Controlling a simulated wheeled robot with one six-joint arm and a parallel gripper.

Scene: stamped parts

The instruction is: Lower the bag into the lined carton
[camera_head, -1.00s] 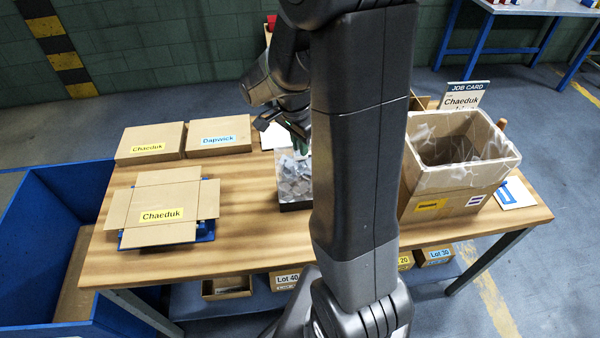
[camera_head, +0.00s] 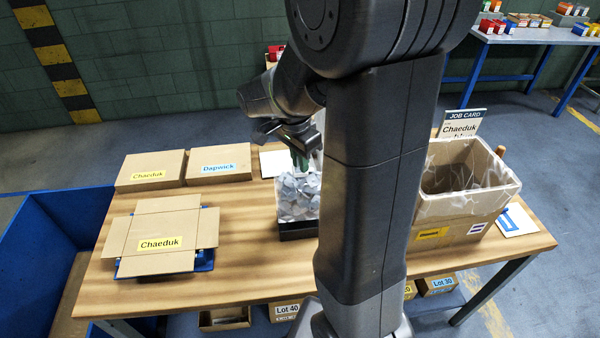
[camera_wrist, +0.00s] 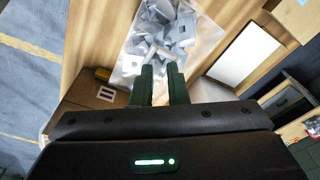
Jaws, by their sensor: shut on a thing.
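A clear bag of grey stamped parts (camera_head: 297,197) hangs upright from my gripper (camera_head: 299,158), over or just above a dark tray (camera_head: 297,230) in the middle of the table. In the wrist view the bag (camera_wrist: 170,48) spreads out beyond the two green fingers of my gripper (camera_wrist: 158,72), which are shut on its top. The lined carton (camera_head: 455,206) stands open at the right of the table, with a translucent liner folded over its rim. The carton's floor is hidden. My arm hides the table between bag and carton.
A job card (camera_head: 462,124) stands behind the carton. Closed cartons (camera_head: 219,164) sit at the back left. A white sheet (camera_wrist: 246,55) lies near the bag.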

